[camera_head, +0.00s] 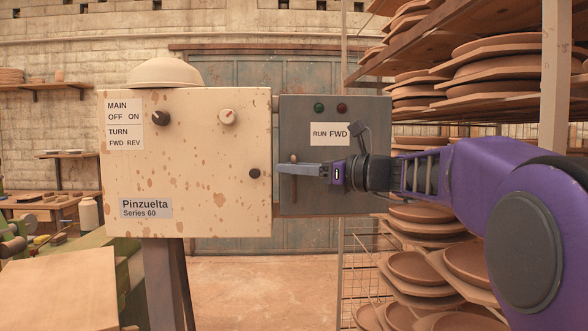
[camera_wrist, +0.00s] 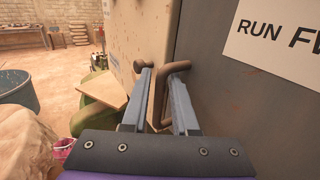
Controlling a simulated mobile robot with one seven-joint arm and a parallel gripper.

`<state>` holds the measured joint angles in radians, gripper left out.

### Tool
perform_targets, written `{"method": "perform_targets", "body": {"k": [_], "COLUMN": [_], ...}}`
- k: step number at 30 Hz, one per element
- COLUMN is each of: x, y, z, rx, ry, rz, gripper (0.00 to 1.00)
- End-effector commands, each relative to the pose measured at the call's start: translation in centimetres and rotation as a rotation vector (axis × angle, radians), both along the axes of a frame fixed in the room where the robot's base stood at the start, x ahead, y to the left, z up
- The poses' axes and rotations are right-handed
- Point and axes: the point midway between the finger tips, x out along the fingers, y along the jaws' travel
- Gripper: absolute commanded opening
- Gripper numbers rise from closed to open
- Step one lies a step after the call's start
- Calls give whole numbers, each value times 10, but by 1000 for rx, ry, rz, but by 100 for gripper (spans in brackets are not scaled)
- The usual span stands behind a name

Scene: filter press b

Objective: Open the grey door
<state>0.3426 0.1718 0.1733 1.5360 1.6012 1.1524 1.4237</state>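The grey door (camera_head: 355,185) with the RUN FWD label is a flat panel to the right of the cream control box; it fills the right of the wrist view (camera_wrist: 235,95). It looks shut, though its edges are partly hidden. In the head view, my gripper (camera_head: 284,168) points left across the door front.
The cream control box (camera_head: 190,160) has a dark round knob (camera_head: 255,174) close to my fingertips. Shelves of clay plates (camera_head: 425,240) stand behind and right of the door. A wooden board (camera_head: 65,290) lies at lower left. Open floor (camera_head: 250,290) shows below the box.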

Motion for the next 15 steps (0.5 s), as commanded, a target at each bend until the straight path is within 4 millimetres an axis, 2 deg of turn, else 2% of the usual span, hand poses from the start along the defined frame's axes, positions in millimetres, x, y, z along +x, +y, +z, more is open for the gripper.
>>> {"method": "perform_targets", "body": {"k": [5,10,15], "x": [0,0,0], "y": [0,0,0], "z": [0,0,0], "rx": [0,0,0], "ry": [0,0,0], "rz": [0,0,0], "gripper": [27,0,0]}}
